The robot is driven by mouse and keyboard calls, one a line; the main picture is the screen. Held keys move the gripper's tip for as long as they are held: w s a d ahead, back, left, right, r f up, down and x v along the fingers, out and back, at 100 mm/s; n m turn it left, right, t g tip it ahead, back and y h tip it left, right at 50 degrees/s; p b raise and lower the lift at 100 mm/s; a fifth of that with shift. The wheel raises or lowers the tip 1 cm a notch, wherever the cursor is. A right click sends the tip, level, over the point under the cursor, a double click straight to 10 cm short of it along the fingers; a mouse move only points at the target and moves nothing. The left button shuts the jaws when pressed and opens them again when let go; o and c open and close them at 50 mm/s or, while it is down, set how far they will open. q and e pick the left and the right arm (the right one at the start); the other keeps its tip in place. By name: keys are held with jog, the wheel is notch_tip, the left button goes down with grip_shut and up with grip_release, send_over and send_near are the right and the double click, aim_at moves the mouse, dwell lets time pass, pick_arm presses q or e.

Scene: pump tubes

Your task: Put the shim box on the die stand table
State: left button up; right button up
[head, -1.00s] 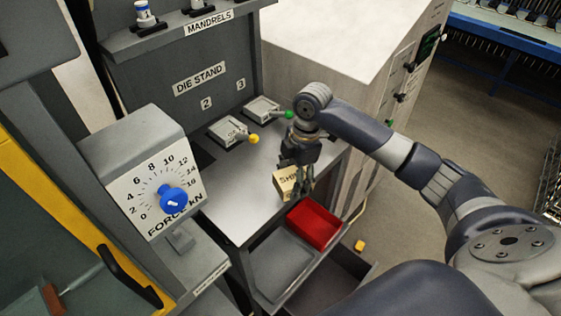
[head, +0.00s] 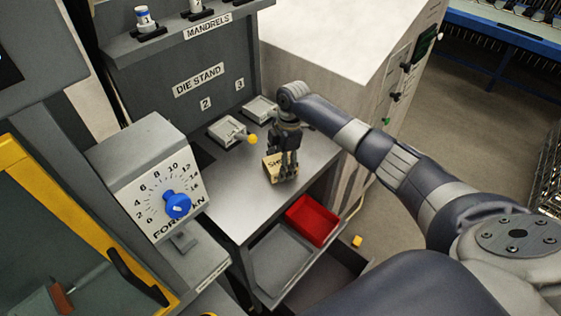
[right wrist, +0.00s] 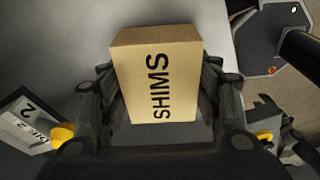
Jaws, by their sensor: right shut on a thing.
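The shim box (head: 271,168) is a small tan box with dark lettering. In the right wrist view the shim box (right wrist: 160,75) reads SHIMS and sits between the two fingers. My right gripper (head: 288,172) is shut on it, over the die stand table (head: 240,200), a grey metal top. The box is at or just above the tabletop near its right front; I cannot tell whether it touches. The gripper partly hides the box in the head view. My left gripper is not in view.
Two die blocks (head: 228,130) with knobs stand at the back of the table, one with a yellow knob (head: 252,139). A red bin (head: 312,220) and grey tray (head: 280,255) lie below the front edge. A force dial box (head: 150,175) stands left. The table's left front is clear.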

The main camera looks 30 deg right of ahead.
jog(key=shift+f, duration=0.2)
jog(key=shift+f, duration=0.15)
jog(key=o, duration=1.3)
jog(key=shift+c, duration=0.2)
notch_tip(320, 180, up, 12)
jog(key=d+b, duration=0.1)
jog(key=b, duration=0.1)
jog(key=shift+d, duration=0.4)
jog(key=shift+s, duration=0.1)
